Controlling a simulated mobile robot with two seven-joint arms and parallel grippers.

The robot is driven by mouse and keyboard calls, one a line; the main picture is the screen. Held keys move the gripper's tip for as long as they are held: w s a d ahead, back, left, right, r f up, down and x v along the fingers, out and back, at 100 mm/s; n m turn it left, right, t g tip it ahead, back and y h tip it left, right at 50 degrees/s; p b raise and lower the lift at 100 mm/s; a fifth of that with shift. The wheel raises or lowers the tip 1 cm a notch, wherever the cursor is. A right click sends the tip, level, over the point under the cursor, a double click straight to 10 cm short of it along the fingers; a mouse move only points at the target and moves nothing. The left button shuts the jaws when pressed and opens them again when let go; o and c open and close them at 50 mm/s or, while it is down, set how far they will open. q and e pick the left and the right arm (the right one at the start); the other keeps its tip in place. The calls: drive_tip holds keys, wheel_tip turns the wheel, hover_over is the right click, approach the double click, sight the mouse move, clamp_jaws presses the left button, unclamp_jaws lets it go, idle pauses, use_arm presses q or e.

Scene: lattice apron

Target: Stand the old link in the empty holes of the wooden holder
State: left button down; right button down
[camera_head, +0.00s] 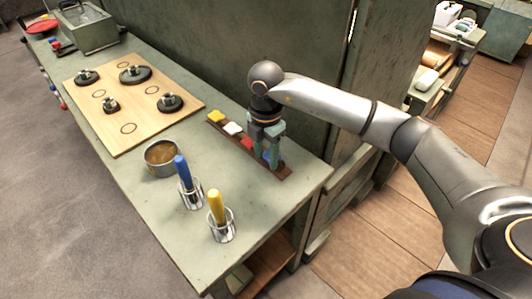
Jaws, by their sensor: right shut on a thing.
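The wooden holder (219,127) is a narrow dark-brown strip on the right part of the green table. A yellow piece (215,116), a white piece (233,128) and a red piece (247,143) stand in a row along it. My right gripper (269,161) points down over the holder's near end and is shut on a link, mostly hidden by the fingers. Some blue shows at the fingertips; I cannot tell if it belongs to the held link or to another piece. Whether the link sits in holes is hidden. My left gripper is not in view.
A wooden board (127,130) with dark round knobbed pieces lies to the left. A metal bowl (161,158) and two metal cups with a blue handle (182,168) and a yellow handle (216,206) stand nearer. A green box (90,31) is at the far end.

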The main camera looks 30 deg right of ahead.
drive_tip(key=shift+c, duration=1.3)
unclamp_jaws()
drive_tip(key=shift+o, duration=1.3)
